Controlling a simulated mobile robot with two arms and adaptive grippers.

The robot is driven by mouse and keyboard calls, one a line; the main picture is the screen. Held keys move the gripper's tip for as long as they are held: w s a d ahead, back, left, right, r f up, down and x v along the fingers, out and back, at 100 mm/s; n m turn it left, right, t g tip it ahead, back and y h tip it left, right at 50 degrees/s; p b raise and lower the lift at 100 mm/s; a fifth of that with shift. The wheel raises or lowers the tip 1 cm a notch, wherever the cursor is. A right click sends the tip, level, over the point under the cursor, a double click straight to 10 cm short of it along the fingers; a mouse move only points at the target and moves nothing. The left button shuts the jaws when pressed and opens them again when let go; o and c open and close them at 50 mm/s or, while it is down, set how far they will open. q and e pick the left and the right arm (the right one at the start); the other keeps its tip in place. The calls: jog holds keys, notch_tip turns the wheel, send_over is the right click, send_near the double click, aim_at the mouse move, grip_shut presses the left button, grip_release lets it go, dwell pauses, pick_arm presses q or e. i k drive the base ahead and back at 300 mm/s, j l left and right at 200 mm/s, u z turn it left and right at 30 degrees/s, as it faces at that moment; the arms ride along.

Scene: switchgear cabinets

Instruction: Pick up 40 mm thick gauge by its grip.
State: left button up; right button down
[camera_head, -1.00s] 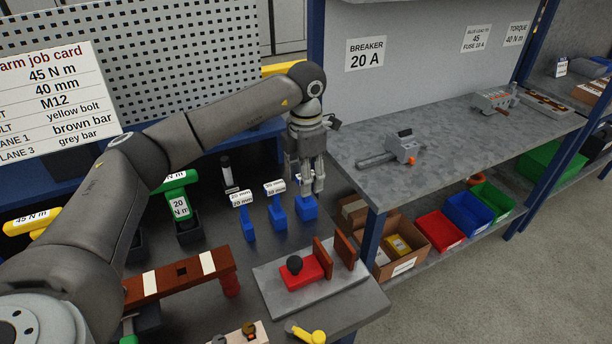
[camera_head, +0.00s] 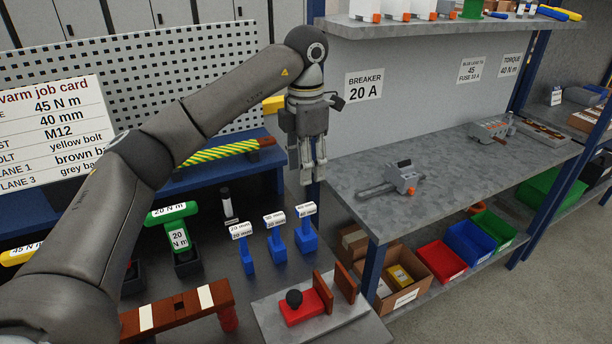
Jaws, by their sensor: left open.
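Three blue T-shaped gauges with white labels stand upright in a row on the dark bench. The left gauge (camera_head: 247,257) and the middle gauge (camera_head: 276,244) look thinner than the right one. The right gauge (camera_head: 306,238) is the widest and looks like the 40 mm one, though its label is small. My left gripper (camera_head: 307,182) is open and empty, fingers pointing down. It hangs above the right gauge's grip (camera_head: 304,211) in the picture, with a visible gap and no contact. My right gripper is not in view.
A green 20 N m tool (camera_head: 176,230) stands left of the gauges, with a dark cylinder (camera_head: 227,205) behind. A plate with a red block (camera_head: 301,309) and brown uprights lies in front. A grey shelf unit (camera_head: 450,180) stands to the right.

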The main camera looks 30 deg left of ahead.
aim_at(306, 239)
jog(key=k+l, duration=0.3)
jog(key=k, duration=0.15)
jog(key=k+l, duration=0.3)
jog(key=k, duration=0.15)
jog(key=k+l, duration=0.35)
jog(key=k, duration=0.1)
